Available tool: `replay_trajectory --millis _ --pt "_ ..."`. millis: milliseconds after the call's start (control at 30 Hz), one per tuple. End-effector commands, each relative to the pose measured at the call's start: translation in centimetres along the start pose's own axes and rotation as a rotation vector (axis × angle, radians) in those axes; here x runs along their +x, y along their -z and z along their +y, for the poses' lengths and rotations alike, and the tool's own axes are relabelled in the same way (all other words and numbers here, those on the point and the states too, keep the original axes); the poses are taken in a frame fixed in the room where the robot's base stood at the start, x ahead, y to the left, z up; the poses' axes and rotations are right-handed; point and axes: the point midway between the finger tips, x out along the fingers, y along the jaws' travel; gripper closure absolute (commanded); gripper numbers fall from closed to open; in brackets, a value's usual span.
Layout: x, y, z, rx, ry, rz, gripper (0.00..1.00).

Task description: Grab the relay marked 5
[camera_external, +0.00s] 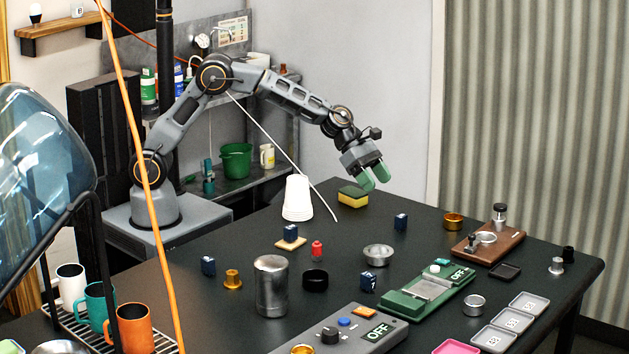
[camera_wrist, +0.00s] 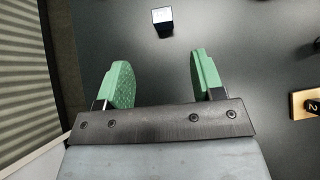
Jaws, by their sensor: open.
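Several small dark blue blocks that look like relays stand on the black table. One is at the back right (camera_external: 401,222), one on a tan plate (camera_external: 290,231), one at the left (camera_external: 208,265) and one by the green device (camera_external: 368,281). I cannot read a 5 on any of them. In the wrist view a dark blue block with a pale top (camera_wrist: 162,20) lies ahead, beyond my fingertips; its mark is unreadable. My gripper (camera_external: 375,178) has green fingers, apart and empty, above the table near the sponge. The fingers also show in the wrist view (camera_wrist: 158,80).
A yellow-green sponge (camera_external: 353,197) and stacked white cups (camera_external: 297,198) stand near my gripper. A metal canister (camera_external: 271,286), a green device (camera_external: 429,291) and a grey panel (camera_external: 345,328) are nearer the camera.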

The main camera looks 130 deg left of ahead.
Motion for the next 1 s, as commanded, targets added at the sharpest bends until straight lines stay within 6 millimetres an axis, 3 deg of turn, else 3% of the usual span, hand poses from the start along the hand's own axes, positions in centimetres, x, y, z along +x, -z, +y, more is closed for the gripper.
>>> replay_trajectory --millis 300,667,1000 --pt "5.5 0.0 -0.1 -0.002 0.003 0.002 0.38" --pt "8.0 -0.1 -0.2 0.001 0.003 0.003 0.38" --pt "11.9 -0.3 -0.4 0.002 0.002 0.002 0.38"
